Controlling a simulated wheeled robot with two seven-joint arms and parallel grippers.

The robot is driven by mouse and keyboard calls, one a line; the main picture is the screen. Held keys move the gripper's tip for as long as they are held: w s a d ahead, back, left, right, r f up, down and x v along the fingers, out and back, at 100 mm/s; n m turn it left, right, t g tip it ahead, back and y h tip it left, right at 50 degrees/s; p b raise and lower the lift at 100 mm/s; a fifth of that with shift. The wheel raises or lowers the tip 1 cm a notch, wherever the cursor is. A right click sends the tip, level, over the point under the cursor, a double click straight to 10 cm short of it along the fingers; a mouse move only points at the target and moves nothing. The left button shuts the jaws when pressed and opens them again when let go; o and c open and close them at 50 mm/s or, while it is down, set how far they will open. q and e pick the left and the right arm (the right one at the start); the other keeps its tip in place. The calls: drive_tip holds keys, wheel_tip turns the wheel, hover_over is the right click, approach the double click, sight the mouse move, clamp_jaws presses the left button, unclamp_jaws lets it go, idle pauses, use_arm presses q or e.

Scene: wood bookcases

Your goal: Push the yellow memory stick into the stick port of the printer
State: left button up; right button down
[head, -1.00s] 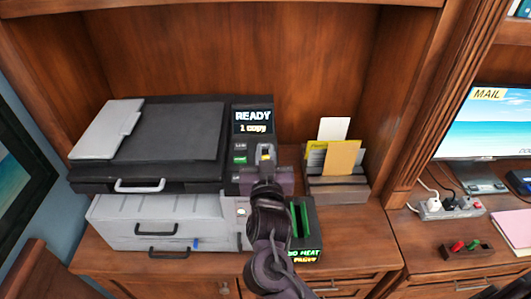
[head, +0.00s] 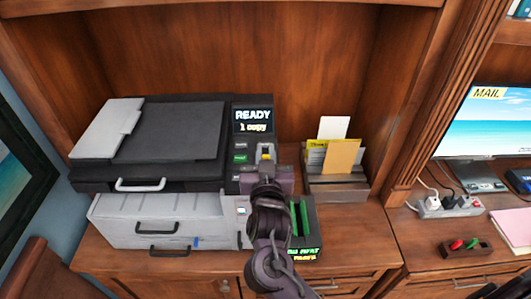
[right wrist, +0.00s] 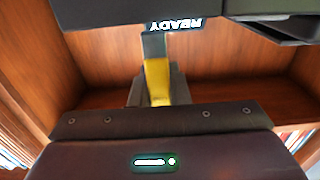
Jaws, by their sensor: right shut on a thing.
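The printer (head: 165,130) stands on the left of the desk, its screen (head: 253,120) reading "READY" and "1 copy". My right gripper (head: 267,162) is at the right front of the printer, below the screen, and is shut on the yellow memory stick (head: 266,152). In the right wrist view the yellow stick (right wrist: 157,82) points up toward the printer's dark edge (right wrist: 110,15), with a grey end. I cannot tell whether its end touches the printer. The stick port is not clearly visible.
A wooden holder (head: 338,188) with cards stands close to the right of my gripper. A dark box with green strips (head: 304,217) is beside my forearm. A power strip (head: 450,207) and a small block (head: 467,249) with red and green pieces lie farther right.

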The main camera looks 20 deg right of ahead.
drive_tip(key=shift+p, duration=0.3)
drive_tip(key=shift+f+b, duration=0.8)
drive_tip(key=shift+f, duration=0.65)
drive_tip(key=c, duration=1.3)
unclamp_jaws()
drive_tip(key=shift+s+a+f, duration=0.1)
drive_tip(key=shift+s, duration=0.2)
drive_tip(key=b+v, duration=0.2)
drive_tip(key=v, duration=0.5)
drive_tip(key=shift+s, duration=0.15)
